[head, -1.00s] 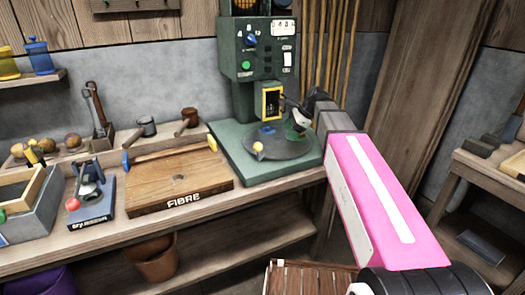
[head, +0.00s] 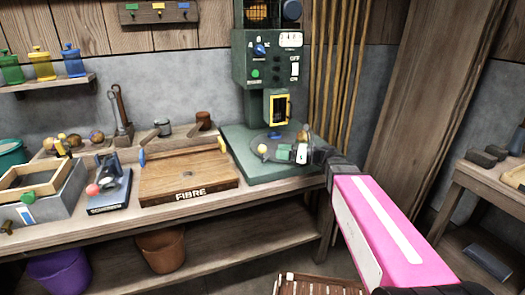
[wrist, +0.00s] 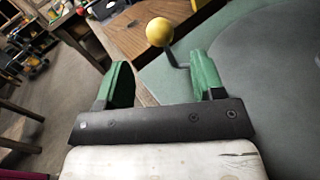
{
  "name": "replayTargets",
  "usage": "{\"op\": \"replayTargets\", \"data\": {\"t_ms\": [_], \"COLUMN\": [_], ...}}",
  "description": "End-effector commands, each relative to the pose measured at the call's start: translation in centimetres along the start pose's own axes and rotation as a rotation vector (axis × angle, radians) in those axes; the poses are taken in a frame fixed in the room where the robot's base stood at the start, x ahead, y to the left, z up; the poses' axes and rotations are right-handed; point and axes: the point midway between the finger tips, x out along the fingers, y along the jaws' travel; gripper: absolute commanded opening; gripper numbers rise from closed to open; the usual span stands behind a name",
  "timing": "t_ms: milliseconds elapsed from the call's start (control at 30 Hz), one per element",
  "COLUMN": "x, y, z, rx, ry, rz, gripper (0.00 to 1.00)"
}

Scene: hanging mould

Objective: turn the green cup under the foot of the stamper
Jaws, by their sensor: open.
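The stamper (head: 268,62) is a tall green machine on a green base, with a yellow-framed part (head: 278,107) above a dark round turntable (head: 252,138). A blue piece (head: 275,135) is on the turntable below that part. I cannot make out the green cup for certain; my arm and green fingers cover the turntable's right side. A yellow ball knob (head: 262,149) stands at the near left. My gripper (head: 292,153) is open and empty, right of the knob. In the wrist view, the knob (wrist: 160,32) on its bent dark rod shows beyond the fingertips, toward the right finger.
A wooden FIBRE board (head: 188,176) lies left of the stamper on the bench. A press with a red ball (head: 108,188) and a grey box (head: 45,203) stand further left. Poles (head: 334,75) stand behind on the right. Buckets (head: 162,250) are below.

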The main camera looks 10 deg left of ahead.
Motion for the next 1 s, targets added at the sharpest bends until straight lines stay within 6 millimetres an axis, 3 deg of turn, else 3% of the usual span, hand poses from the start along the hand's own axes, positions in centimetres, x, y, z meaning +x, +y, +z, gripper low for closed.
{"op": "replayTargets", "data": {"t_ms": [200,433,633,933,1000], "x": [3.9,7.0,8.2,8.3,8.3], "y": [-0.1,0.0,0.0,0.0,0.0], "z": [0.0,0.0,0.0,0.0,0.0], "rx": [-0.001,-0.001,-0.001,-0.001,-0.001], "ry": [0.001,0.001,0.001,0.001,0.001], "rz": [0.003,0.003,0.001,0.000,0.001], "gripper": [0.62,0.62,0.62,0.62,0.40]}}
